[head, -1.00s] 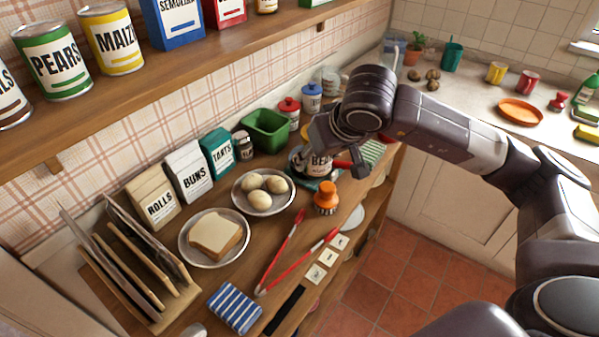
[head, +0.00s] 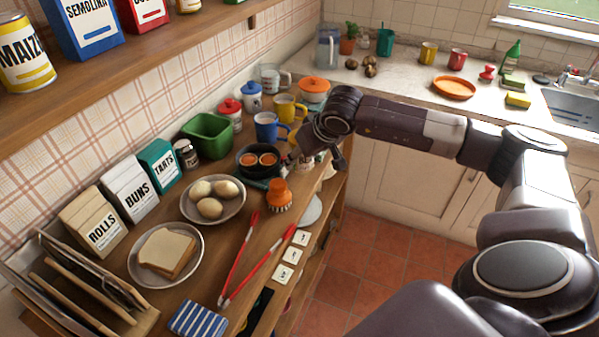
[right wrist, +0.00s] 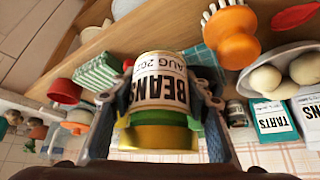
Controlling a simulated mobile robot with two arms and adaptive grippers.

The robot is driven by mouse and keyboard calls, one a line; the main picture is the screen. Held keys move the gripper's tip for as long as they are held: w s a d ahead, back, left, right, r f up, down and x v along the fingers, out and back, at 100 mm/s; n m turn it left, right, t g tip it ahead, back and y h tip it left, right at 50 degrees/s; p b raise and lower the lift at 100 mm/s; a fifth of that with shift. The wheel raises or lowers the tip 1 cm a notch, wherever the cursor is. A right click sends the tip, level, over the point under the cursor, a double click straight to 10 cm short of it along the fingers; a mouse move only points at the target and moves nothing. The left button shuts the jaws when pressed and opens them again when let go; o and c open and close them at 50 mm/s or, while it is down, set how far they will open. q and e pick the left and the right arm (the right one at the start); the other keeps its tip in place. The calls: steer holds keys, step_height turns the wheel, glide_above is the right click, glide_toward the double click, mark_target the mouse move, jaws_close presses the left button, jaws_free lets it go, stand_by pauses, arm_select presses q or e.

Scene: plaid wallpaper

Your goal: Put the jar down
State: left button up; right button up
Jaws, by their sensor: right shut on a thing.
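The jar (right wrist: 160,85) is a pale cylinder labelled BEANS, with a green and gold lid end. In the right wrist view it sits between the two fingers of my right gripper (right wrist: 163,112), which is shut on it. In the head view my right gripper (head: 318,158) is over the far right part of the wooden counter (head: 222,238), near its front edge. The jar shows there only in small part, behind the fingers. I cannot tell whether its base touches the counter. My left gripper is out of view.
A dark pan (head: 258,161) with two orange-brown rounds is just left of the gripper. A blue mug (head: 268,127) and yellow mug (head: 287,108) stand behind.

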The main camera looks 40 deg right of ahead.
mark_target(297, 180)
steer(key=shift+f+p, duration=0.45)
steer(key=shift+f, duration=2.65)
steer(key=shift+f, duration=0.1)
steer(key=shift+f, duration=0.1)
steer(key=o, duration=1.1)
